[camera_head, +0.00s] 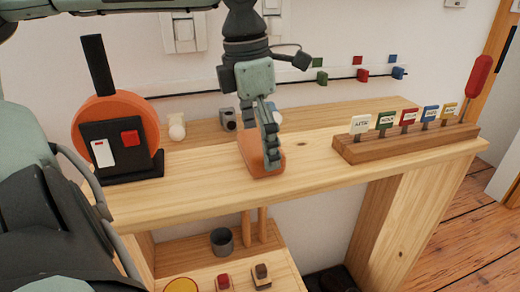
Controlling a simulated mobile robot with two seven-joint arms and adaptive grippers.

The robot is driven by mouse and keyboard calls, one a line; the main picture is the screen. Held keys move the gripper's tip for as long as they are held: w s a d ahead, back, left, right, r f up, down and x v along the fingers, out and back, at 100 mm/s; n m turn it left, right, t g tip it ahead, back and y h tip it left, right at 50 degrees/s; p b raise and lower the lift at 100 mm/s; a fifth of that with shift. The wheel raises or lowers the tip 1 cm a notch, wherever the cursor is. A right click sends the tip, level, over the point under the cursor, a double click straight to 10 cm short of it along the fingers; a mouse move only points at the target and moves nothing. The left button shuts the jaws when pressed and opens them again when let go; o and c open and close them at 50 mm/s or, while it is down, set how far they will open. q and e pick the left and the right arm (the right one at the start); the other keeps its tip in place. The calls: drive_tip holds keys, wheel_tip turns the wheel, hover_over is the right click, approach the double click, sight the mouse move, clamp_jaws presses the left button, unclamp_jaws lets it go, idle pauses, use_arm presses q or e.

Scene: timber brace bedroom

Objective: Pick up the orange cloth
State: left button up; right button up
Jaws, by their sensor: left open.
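The orange cloth (249,152) lies on the wooden bench top, left of the picture's middle line. My left gripper (270,160) reaches down from above, pointing at the bench. Its jaws are open. The finger ends are in front of the cloth and hide part of its middle; I cannot tell whether they touch it. My right gripper is not in this view.
An orange disc machine (113,113) stands left. A wooden rack with coloured tags (404,145) and a red-handled tool (478,89) stand right. A small white object (177,127) and grey block (227,120) are behind. A grey cup (222,241) stands on the shelf below.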

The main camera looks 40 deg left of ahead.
use_arm(q)
drive_tip(key=c, duration=0.8)
drive_tip(key=shift+r, duration=0.1)
drive_tip(key=shift+c, duration=0.2)
